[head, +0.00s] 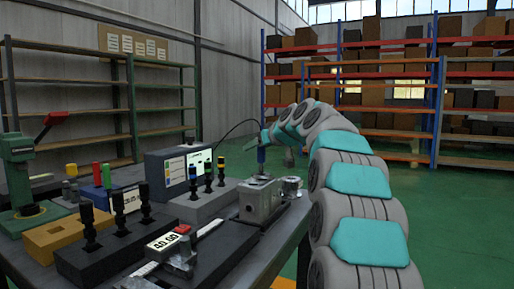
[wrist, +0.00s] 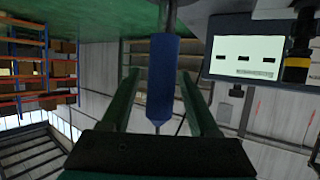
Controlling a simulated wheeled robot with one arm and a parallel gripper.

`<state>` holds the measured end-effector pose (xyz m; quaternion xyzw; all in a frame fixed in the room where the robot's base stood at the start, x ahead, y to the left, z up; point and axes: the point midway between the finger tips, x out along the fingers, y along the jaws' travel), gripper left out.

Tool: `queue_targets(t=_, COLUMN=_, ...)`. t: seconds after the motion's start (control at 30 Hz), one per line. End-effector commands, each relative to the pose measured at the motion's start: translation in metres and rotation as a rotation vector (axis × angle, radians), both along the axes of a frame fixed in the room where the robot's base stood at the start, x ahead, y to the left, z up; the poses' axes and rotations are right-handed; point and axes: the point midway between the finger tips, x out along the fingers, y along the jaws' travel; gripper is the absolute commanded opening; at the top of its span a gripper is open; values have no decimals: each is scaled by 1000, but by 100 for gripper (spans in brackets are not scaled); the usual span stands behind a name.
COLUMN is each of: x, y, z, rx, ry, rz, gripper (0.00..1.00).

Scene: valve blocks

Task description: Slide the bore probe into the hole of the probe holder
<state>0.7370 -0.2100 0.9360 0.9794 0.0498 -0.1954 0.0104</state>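The bore probe (head: 262,155) has a blue handle, a thin metal shaft pointing down and a dark cable. It is upright over the grey metal valve block (head: 262,203); I cannot tell whether its tip touches or enters the block. In the wrist view the blue handle (wrist: 162,78) lies between the two green fingers of my gripper (wrist: 161,85). Narrow gaps seem to show beside the handle, so contact is unclear. The shaft's tip is outside the wrist view. I cannot tell for sure which block is the probe holder.
A grey block (head: 218,204) holds several colour-topped tools. A black block (head: 90,262) with black tools stands nearer. A monitor (head: 165,170) stands behind; its screen also shows in the wrist view (wrist: 245,58). A green press (head: 18,150) stands at the left. A round metal part (head: 291,185) sits at the right edge.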

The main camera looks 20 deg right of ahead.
Motion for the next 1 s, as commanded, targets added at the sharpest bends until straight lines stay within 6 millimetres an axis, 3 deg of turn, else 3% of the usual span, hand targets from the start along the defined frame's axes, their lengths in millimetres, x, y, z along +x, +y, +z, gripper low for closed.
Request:
queue_targets(t=0.33, x=-5, y=0, z=6, rx=0, ry=-1, rz=0, gripper=61)
queue_targets(t=0.8, x=-84, y=-8, z=38, rx=0, ry=-1, rz=1, gripper=61)
queue_targets(t=1.0, x=-105, y=-10, z=48, rx=0, ry=-2, rz=0, gripper=61)
